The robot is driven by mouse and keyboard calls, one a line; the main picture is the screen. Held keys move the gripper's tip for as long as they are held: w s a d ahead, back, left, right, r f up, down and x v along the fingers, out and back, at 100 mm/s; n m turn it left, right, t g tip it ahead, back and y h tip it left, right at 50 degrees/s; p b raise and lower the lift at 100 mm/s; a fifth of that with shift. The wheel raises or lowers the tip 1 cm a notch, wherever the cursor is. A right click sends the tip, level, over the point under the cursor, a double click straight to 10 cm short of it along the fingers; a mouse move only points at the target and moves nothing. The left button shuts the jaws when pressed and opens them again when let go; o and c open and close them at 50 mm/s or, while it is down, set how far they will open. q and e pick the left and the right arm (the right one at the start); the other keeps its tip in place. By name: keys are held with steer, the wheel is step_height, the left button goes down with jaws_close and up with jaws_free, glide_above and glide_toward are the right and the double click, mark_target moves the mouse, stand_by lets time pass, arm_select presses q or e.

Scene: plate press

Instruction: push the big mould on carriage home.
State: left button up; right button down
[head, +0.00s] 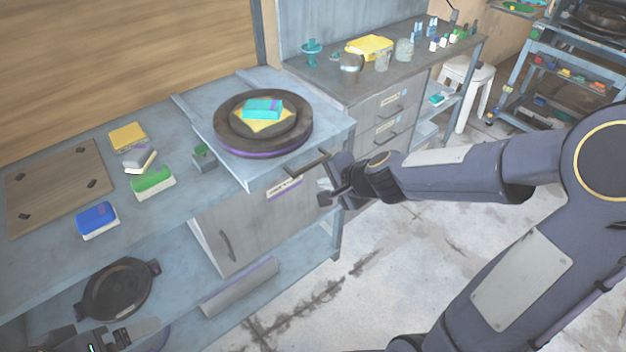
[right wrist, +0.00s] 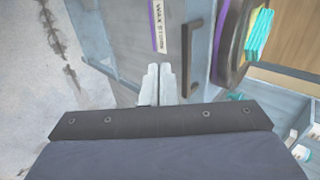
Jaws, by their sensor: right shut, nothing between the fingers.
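The big mould (head: 227,137) is a dark round plate with a purple lower rim. It lies on the pale blue carriage (head: 335,128), whose front edge overhangs the bench front. The carriage has a dark bar handle (head: 306,166), which also shows in the right wrist view (right wrist: 192,58). A yellow and a teal block (head: 262,108) lie on the mould. My right gripper (head: 327,195) is shut and empty, just below and in front of the handle. In the right wrist view its fingertips (right wrist: 157,72) are left of the handle, apart from it. My left gripper (head: 134,334) is partly visible at bottom left.
A wooden board (head: 60,186) and several coloured blocks lie on the bench to the left. A cabinet (head: 255,222) is under the carriage. Another dark round mould (head: 117,290) is on the lower shelf. A side bench (head: 350,85) stands to the right; the floor in front is clear.

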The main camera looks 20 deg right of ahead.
arm_select(q)
steer(key=shift+r+p, duration=0.55)
steer(key=shift+p, duration=0.35)
arm_select(e)
steer(key=shift+w+a+f, duration=0.1)
steer(key=shift+w+a, duration=0.15)
steer(key=shift+w, duration=0.5)
steer(key=shift+w+a+f, duration=0.15)
steer(key=shift+w+a, duration=0.15)
steer(key=shift+w, duration=0.45)
steer(key=shift+w+a+f, duration=0.1)
steer(key=shift+w+a, duration=0.15)
steer(key=shift+w, duration=0.5)
